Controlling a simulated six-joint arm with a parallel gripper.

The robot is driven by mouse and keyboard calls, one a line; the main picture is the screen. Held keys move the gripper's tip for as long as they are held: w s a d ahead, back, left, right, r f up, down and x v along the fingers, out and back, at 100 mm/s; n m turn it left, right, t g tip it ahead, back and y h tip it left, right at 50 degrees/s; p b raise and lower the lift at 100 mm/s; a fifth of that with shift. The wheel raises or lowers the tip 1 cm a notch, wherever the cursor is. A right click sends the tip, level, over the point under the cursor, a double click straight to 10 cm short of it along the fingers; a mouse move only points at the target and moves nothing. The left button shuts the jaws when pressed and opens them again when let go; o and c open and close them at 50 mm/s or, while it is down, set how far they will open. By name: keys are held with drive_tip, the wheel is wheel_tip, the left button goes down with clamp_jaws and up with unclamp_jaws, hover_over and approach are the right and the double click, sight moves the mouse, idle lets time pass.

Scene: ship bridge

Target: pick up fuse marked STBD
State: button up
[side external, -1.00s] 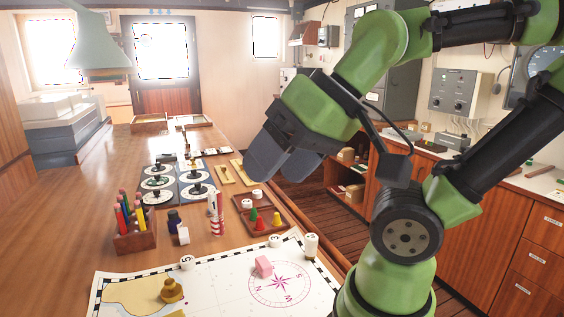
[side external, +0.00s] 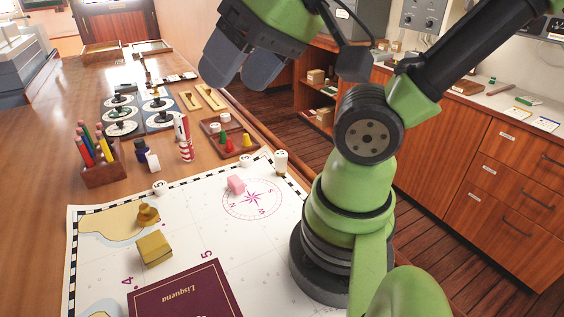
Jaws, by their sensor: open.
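I cannot read STBD on anything, so I cannot tell which thing is the fuse. Small pale cylinders with dark marks stand by the chart's border: one at its left (side external: 160,187), one at its far edge (side external: 245,160), and a taller one (side external: 281,162) to the right. Small white pieces (side external: 224,117) also sit in a brown tray (side external: 208,124) with coloured cones. My gripper (side external: 234,84) is open and empty, its two grey fingers apart. It hangs above the table's right side, in front of the tray's far side in the picture, touching nothing visible.
The chart (side external: 190,220) carries a pink block (side external: 236,185), brass pieces (side external: 154,248) and a dark red book (side external: 185,295). A pencil box (side external: 104,172), striped cylinders (side external: 184,140) and round dials (side external: 121,128) stand beyond. The table's left side is clear.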

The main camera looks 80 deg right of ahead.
idle(0.4)
drive_tip(key=w+d+f+m+g+h, duration=0.2)
drive_tip(key=w+d+m, duration=0.3)
drive_tip(key=m, duration=0.3)
drive_tip(key=m+g, duration=0.5)
drive_tip(key=m, duration=1.8)
hover_over(280, 165)
drive_tip(key=w+d, duration=0.1)
drive_tip(key=w, duration=0.1)
drive_tip(key=f, duration=1.8)
drive_tip(key=shift+s, duration=0.2)
drive_tip(key=shift+m, duration=0.4)
drive_tip(key=f, duration=0.5)
drive_tip(key=shift+s+d+f, duration=0.15)
drive_tip(key=shift+s+d, duration=0.1)
drive_tip(key=shift+s, duration=0.15)
drive_tip(key=f, duration=0.4)
drive_tip(key=shift+s+f, duration=0.3)
drive_tip(key=shift+f, duration=0.65)
